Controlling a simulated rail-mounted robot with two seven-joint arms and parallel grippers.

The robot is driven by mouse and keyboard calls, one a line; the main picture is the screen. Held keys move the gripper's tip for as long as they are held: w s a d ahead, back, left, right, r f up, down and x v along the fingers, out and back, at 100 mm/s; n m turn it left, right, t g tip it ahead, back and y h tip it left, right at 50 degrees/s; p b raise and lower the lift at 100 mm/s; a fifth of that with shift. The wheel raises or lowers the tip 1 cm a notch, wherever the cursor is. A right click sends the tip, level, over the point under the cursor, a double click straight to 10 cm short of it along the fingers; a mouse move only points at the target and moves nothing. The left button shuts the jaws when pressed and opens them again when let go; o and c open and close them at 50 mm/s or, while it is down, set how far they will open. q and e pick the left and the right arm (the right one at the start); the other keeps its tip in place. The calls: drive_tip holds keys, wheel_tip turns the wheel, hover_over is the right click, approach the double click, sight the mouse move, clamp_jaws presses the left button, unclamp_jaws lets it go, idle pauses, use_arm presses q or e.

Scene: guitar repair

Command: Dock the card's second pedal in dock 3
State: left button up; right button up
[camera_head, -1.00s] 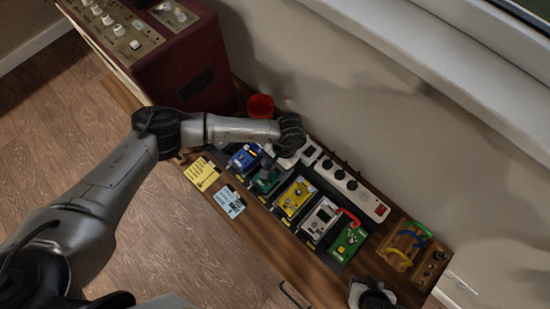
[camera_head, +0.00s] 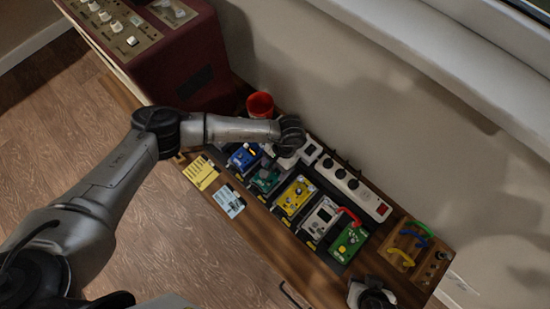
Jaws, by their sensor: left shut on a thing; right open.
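A row of pedals stands on the wooden bench: a blue one (camera_head: 243,158), a dark green one (camera_head: 265,181), a yellow one (camera_head: 296,197), a white-grey one (camera_head: 320,217) and a bright green one (camera_head: 349,242). My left gripper (camera_head: 286,159) is over the back of the row, behind the dark green pedal. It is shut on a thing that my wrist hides. My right gripper (camera_head: 371,298) is open at the bottom edge, near the bench front. A yellow card (camera_head: 200,173) and a pale blue card (camera_head: 229,202) lie along the front; their writing is too small to read.
A white power strip (camera_head: 352,188) with a red switch runs behind the pedals. A red cup (camera_head: 260,105) stands behind my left wrist, next to a maroon amplifier (camera_head: 174,58). A wooden rack (camera_head: 397,258) with coloured cables is at right. A red cable (camera_head: 350,215) arches near the bright green pedal.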

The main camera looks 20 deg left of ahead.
use_arm(q)
drive_tip(key=o, duration=1.2)
drive_tip(key=shift+f, duration=0.1)
drive_tip(key=shift+o, duration=0.4)
drive_tip(key=shift+r, duration=0.2)
drive_tip(key=shift+r+p, duration=0.7)
drive_tip(key=shift+r, duration=0.35)
drive_tip(key=shift+r+p, duration=0.85)
drive_tip(key=shift+r, duration=0.8)
drive_tip(key=shift+r+p, duration=0.55)
drive_tip(key=shift+r, duration=0.6)
